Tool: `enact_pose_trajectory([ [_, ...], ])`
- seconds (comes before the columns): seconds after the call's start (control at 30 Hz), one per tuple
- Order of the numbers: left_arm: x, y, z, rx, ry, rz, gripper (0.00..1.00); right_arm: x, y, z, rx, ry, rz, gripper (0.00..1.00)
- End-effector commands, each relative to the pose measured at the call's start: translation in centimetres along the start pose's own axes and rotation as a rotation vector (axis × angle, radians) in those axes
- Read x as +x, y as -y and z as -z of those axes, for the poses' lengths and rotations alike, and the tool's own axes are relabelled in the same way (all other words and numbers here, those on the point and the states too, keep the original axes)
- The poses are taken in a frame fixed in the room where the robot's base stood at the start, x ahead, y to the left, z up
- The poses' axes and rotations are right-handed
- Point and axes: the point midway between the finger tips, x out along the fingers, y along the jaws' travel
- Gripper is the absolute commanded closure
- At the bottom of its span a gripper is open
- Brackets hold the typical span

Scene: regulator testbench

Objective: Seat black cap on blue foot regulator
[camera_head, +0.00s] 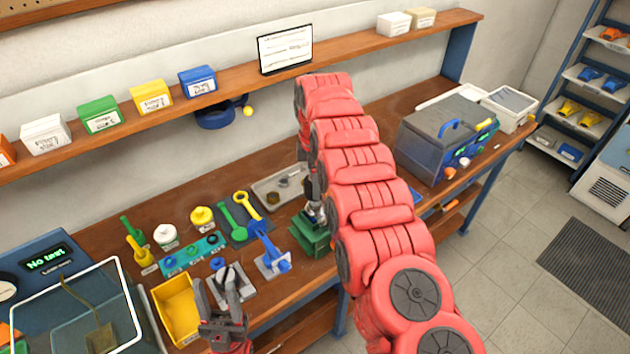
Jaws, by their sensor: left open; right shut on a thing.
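My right gripper (314,190) reaches down over a green fixture (308,236) on the bench. It is shut on a small dark part, mostly hidden by the fingers; I cannot tell for sure that it is the black cap. A small silver body (316,212) shows just below the fingers, at the top of the fixture. Whether it is the blue foot regulator, and whether the part touches it, is too small to tell; no blue foot shows there. My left gripper (222,304) is open and empty near the bench's front edge, beside the yellow bin (176,308).
A blue tool on a grey plate (272,262) stands left of the fixture. A teal strip (192,254) with small rings, green and yellow wrenches (236,222) and a grey tray (268,186) lie behind. A grey case (440,135) stands at right. My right arm hides the bench's middle.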

Motion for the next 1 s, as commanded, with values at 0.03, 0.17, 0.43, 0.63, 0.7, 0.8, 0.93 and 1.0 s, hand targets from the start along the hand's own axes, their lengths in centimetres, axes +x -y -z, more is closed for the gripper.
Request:
enact_pose_trajectory([
  [0.03, -0.2, 0.0, 0.0, 0.0, 0.0, 0.0, 0.5, 0.1, 0.0, 0.0, 0.0, 0.0, -0.001, 0.92],
  [0.17, -0.6, 0.0, -0.1, 0.0, 0.0, 0.0, 0.5, 0.2, 0.0, -0.1, 0.0, 0.0, 0.0, 0.92],
  [0.43, -1.0, -0.1, -0.2, 0.0, 0.0, 0.0, 0.5, 0.2, 0.0, -0.1, 0.0, 0.001, 0.0, 0.92],
  [0.63, -0.9, -0.1, -0.2, 0.0, 0.0, 0.0, 0.5, 0.1, 0.0, -0.1, 0.001, 0.001, 0.0, 0.92],
  [0.7, -0.9, -0.1, -0.2, 0.0, 0.0, 0.0, 0.5, 0.1, 0.0, -0.1, 0.001, 0.001, 0.0, 0.92],
  [0.8, -1.0, -0.1, -0.2, 0.0, 0.0, 0.0, 0.5, 0.2, 0.0, -0.1, 0.001, 0.0, 0.0, 0.92],
  [0.93, -1.1, -0.1, -0.2, 0.0, 0.0, 0.0, 0.5, 0.2, 0.0, -0.1, 0.001, 0.0, 0.0, 0.92],
  [1.0, -1.3, -0.1, -0.2, 0.0, 0.0, 0.0, 0.5, 0.3, 0.0, -0.1, 0.001, 0.0, 0.0, 0.92],
])
